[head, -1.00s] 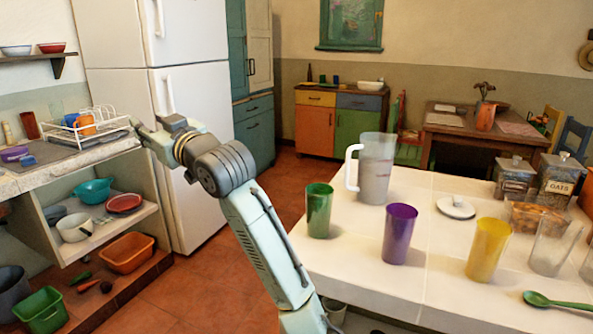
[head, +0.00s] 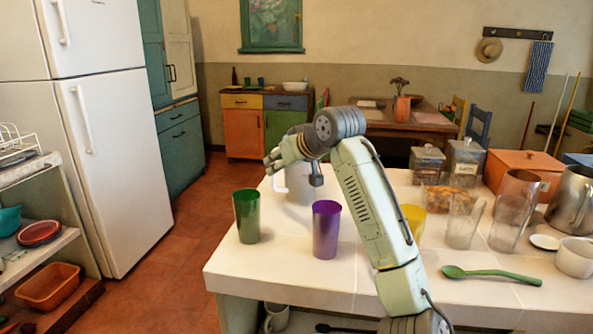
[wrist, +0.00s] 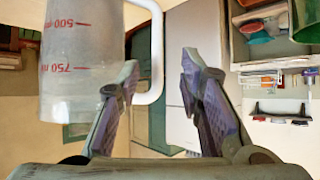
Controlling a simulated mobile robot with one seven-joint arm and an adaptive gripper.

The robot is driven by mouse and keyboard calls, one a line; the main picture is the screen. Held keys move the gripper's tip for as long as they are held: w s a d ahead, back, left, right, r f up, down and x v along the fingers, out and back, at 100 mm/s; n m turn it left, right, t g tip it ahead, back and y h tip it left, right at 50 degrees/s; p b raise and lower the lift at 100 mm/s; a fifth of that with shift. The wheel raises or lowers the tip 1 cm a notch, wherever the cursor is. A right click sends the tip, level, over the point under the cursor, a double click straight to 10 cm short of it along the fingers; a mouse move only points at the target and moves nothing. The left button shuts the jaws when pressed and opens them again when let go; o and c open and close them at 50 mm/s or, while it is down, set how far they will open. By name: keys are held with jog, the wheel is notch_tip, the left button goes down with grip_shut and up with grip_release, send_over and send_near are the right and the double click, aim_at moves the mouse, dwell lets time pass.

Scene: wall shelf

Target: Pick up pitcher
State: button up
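The pitcher (head: 299,188) is clear with a white handle and stands upright on the white tiled counter. My arm and gripper cover its upper part in the head view. In the wrist view the pitcher (wrist: 80,75) fills the upper left, upside down, with red volume marks. Its white handle (wrist: 156,45) shows between my two fingers in the picture. My gripper (wrist: 158,72) is open, with a wide gap between the fingers. In the head view my gripper (head: 272,163) is at the pitcher's upper left, by the handle. I cannot tell whether a finger touches it.
A green cup (head: 246,216) and a purple cup (head: 326,230) stand in front of the pitcher. A yellow cup (head: 413,220) is partly behind my arm. Clear glasses, jars and a green spoon (head: 490,273) are on the right. The counter's front left is bare.

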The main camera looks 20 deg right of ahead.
aim_at(274, 186)
jog(key=shift+d+f+p+x, duration=0.1)
jog(key=shift+p+x, duration=0.45)
jog(key=shift+x, duration=0.95)
jog(key=shift+d+f+p+x, duration=0.15)
jog(key=shift+p+x, duration=0.35)
jog(key=shift+x, duration=1)
jog(key=shift+s, duration=0.1)
jog(key=shift+c, duration=0.5)
grip_shut()
jog(key=shift+r, duration=0.15)
